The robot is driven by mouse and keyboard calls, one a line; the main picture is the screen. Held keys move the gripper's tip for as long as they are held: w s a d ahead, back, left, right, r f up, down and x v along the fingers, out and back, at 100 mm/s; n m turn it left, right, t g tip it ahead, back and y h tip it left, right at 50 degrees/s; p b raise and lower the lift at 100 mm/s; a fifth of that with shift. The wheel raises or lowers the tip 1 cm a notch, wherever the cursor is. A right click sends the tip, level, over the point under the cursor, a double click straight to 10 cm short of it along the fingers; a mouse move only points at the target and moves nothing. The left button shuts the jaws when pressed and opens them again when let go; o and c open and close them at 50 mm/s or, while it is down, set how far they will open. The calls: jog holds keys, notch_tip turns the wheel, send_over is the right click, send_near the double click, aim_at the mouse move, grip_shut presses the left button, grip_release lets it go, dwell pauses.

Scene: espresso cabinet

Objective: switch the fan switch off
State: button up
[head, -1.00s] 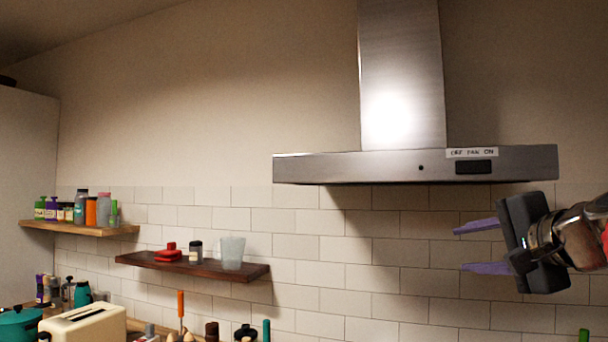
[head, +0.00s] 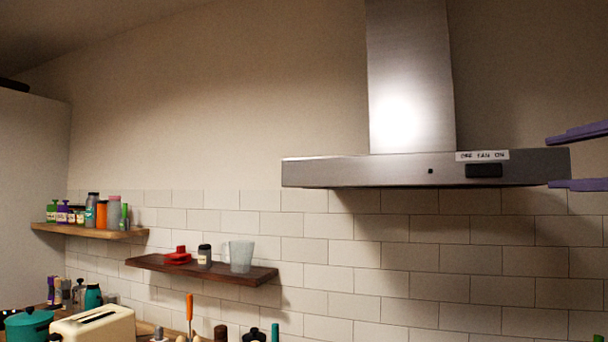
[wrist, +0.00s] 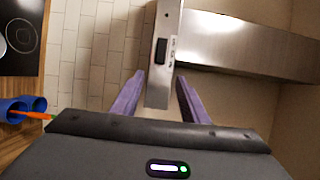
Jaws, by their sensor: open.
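The fan switch (head: 484,170) is a black rocker on the front edge of the steel range hood (head: 350,172), below a white label reading OFF FAN ON. Which way the rocker is tipped is too small to tell. In the wrist view the switch (wrist: 161,50) shows on the hood's edge, ahead of my gripper. My gripper (head: 550,162) is open, its two purple fingers at the right edge of the head view, at the hood's right end. In the wrist view my gripper (wrist: 157,92) has one finger on each side of the hood's end. Whether they touch it is unclear.
A dark wooden shelf (head: 150,266) with a red item, a jar and a glass jug is lower left. A lighter shelf (head: 60,229) with several bottles is farther left. A cooktop (wrist: 22,35) and blue cups (wrist: 20,110) show in the wrist view. Tiled wall is behind the hood.

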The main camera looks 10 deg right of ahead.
aim_at(497, 170)
jog(key=shift+w, duration=0.1)
jog(key=shift+x, duration=6.8)
